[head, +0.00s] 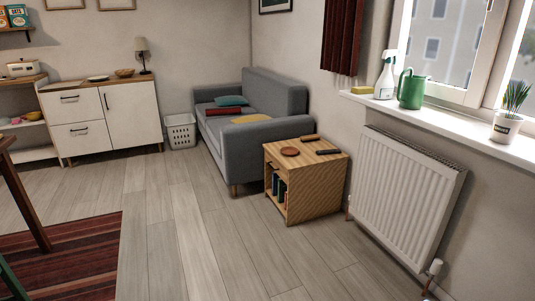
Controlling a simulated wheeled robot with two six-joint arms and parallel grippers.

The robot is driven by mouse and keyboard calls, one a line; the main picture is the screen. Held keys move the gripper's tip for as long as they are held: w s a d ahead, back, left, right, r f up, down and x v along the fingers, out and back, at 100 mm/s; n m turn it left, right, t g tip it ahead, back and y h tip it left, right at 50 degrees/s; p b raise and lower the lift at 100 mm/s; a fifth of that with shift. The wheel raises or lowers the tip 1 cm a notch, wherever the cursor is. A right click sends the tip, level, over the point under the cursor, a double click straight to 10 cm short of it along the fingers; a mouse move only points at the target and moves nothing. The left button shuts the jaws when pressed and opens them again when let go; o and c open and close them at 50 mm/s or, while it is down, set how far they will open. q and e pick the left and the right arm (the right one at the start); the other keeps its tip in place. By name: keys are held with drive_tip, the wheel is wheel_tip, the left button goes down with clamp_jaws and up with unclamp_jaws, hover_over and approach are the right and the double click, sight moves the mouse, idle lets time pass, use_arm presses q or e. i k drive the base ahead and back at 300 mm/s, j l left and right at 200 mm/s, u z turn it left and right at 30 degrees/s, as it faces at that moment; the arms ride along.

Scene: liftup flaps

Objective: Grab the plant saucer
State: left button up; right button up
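A small round reddish-brown dish (289,151), which looks like the plant saucer, lies flat on top of the wooden side table (325,160). Two dark objects with wooden ends (327,152) lie close to it, to its right and behind it. A potted plant (507,128) in a white pot stands on the window sill at the right. Neither of my grippers is in view.
A white radiator (408,195) on the right wall stands near the side table. A grey sofa (240,150) is behind the table. A green watering can (411,90) and a spray bottle (386,76) stand on the sill. The wooden floor (215,240) in front is clear.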

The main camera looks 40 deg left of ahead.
sight(289, 152)
drive_tip(key=u, duration=1.3)
